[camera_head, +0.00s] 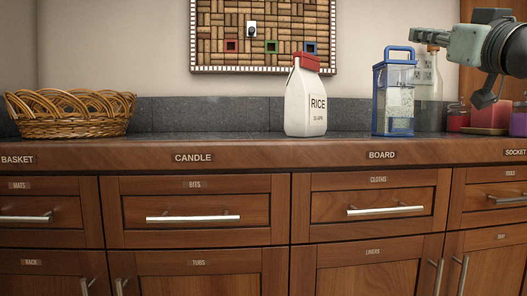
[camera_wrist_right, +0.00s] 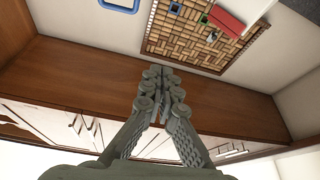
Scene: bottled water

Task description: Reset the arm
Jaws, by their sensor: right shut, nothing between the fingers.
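My right gripper (camera_head: 414,33) comes in from the right edge in the head view, raised above the counter. Its fingers point left, in front of the upper part of a clear glass bottle (camera_head: 430,85). In the right wrist view my right gripper (camera_wrist_right: 163,75) has its two fingers together, with nothing between them. The bottle's neck is partly covered by the gripper. My left gripper is in neither view.
A blue-framed clear container (camera_head: 394,98), a white rice bag (camera_head: 304,105) and a wicker basket (camera_head: 70,115) stand on the counter (camera_head: 215,134). Red jars (camera_head: 457,118) stand at the right. A cork board (camera_head: 262,30) hangs behind. The counter between basket and rice bag is clear.

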